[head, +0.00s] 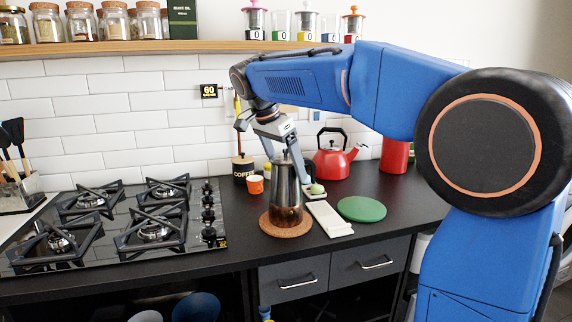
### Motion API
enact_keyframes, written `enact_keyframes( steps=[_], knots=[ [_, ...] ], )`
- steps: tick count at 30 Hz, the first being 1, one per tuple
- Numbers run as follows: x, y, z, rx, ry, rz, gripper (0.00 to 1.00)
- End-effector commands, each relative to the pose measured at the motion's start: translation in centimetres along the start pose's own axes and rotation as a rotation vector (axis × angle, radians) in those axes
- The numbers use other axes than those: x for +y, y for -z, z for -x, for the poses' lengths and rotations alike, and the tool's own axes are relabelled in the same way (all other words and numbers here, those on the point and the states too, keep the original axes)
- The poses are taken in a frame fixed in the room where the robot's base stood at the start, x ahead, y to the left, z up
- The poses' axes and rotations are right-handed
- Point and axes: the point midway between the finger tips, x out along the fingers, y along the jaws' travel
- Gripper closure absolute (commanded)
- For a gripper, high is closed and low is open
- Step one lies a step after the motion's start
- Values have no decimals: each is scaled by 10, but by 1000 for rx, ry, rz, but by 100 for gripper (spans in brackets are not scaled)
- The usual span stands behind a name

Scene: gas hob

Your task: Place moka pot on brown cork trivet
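The moka pot (285,196), tall, dark and metallic with a knob on its lid, is upright at the brown cork trivet (286,233). Its base overlaps the round trivet in the head view. I cannot tell whether it rests on the cork or hangs slightly above it. My gripper (303,172) reaches down from above, behind and to the right of the pot's top, at its handle side. The pot hides part of the fingers, so I cannot see whether they are closed on the handle.
A gas hob (110,262) lies left. An orange cup (256,185) and a coffee canister (243,168) stand behind the pot. A white spoon rest (328,220), green round mat (362,209), red kettle (331,162) and red canister (395,155) are right. The counter's front strip is clear.

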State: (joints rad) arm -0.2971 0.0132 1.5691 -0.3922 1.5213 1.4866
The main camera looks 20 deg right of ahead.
Motion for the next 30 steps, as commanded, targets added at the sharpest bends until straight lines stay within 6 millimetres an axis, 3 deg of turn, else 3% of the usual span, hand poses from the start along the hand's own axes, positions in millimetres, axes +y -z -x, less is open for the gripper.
enact_keyframes(
  steps=[11,24,30],
  knots=[
    [-1,1,8,0,2,0,18],
    [-2,0,87,0,3,1,18],
    [-1,1,113,0,2,0,18]
  ],
)
